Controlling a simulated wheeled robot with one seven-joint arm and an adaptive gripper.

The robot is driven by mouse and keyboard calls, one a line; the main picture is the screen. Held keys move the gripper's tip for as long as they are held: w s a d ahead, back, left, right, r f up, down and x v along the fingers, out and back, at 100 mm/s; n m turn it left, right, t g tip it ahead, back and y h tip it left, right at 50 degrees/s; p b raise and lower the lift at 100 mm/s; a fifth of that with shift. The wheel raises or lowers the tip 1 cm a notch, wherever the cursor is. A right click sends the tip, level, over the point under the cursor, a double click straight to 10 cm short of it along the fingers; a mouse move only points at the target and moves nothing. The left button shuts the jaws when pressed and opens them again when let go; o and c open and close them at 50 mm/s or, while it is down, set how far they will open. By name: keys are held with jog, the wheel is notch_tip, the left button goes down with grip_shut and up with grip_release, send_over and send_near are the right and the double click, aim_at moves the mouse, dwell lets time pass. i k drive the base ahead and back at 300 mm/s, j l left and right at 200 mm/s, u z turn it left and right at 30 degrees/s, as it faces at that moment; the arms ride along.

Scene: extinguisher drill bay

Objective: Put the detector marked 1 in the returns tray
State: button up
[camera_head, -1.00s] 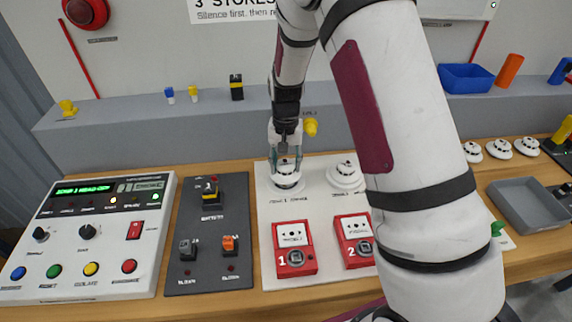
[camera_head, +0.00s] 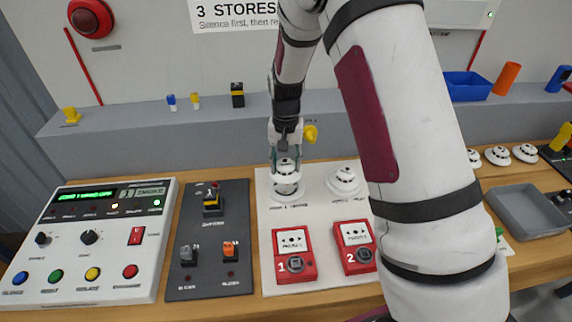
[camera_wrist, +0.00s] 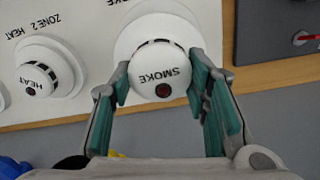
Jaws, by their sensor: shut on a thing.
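The white round detector (camera_head: 287,167) lettered SMOKE is in my gripper, over a white base plate (camera_head: 289,196) on the white board. In the wrist view the detector (camera_wrist: 160,72) sits between the two green finger pads of my gripper (camera_wrist: 160,88), with a dark red dot on its face. The number 1 is not readable on it. My gripper (camera_head: 286,160) is shut on it. The detector appears slightly raised from its base; any gap is hard to judge. An open grey tray (camera_head: 512,222) stands empty at the right; its label is not legible.
A second detector (camera_head: 344,180), lettered HEAT in the wrist view, sits right beside. Red call points (camera_head: 294,254) stand in front. Several loose white detectors (camera_head: 497,156) lie behind the grey tray. A blue bin (camera_head: 468,88) is on the ledge. My arm hides part of the bench.

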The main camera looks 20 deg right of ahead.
aim_at(521, 213)
jog(key=k+l, duration=0.9)
jog(key=l, duration=0.15)
jog(key=l+z, duration=0.1)
jog(key=z, duration=1.2)
jog(key=i+l+z, duration=0.2)
jog(key=i, duration=0.2)
jog(key=j, duration=0.1)
